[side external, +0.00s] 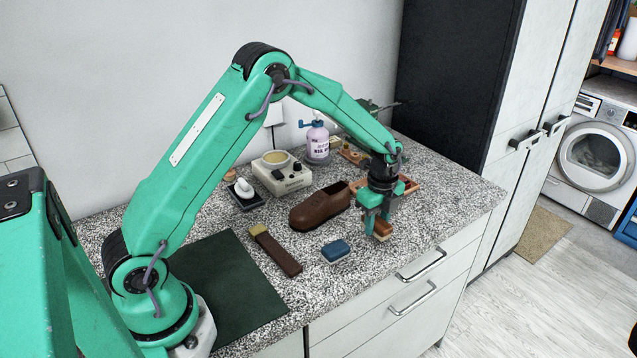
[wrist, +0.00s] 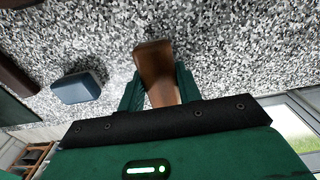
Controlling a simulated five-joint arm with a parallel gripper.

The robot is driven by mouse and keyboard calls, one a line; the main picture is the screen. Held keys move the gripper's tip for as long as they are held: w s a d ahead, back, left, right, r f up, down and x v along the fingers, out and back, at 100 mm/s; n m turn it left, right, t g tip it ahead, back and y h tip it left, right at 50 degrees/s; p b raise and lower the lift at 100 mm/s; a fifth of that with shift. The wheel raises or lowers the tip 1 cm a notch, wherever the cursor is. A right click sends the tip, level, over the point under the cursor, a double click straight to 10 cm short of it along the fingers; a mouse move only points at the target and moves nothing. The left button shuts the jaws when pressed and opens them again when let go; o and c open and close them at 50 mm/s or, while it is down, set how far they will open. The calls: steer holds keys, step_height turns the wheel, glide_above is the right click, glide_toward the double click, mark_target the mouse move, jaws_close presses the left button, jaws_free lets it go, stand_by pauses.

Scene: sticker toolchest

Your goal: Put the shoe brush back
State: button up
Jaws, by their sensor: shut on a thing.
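My gripper (side external: 377,226) is shut on a brown wooden block, which looks like the shoe brush (side external: 383,229), near the right front of the counter. In the wrist view, the brush (wrist: 154,68) sticks out between the two green fingers of my gripper (wrist: 160,88). Its lower part looks paler in the side view. I cannot tell whether it touches the counter. A reddish-brown wooden tray (side external: 411,187) lies just behind my gripper, which hides part of it.
A brown shoe (side external: 320,208) stands left of my gripper. A blue block (side external: 336,251), also in the wrist view (wrist: 77,88), and a long brown bar with a yellow end (side external: 279,255) lie in front. A machine (side external: 283,178) and bottle (side external: 317,145) stand behind. Right counter is clear.

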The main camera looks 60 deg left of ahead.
mark_target(377, 221)
steer(key=shift+f, duration=0.55)
steer(key=shift+f, duration=0.1)
steer(key=o, duration=1)
steer(key=shift+c, duration=0.2)
step_height(377, 221, up, 11)
steer(key=shift+f, duration=0.15)
steer(key=shift+r, duration=0.75)
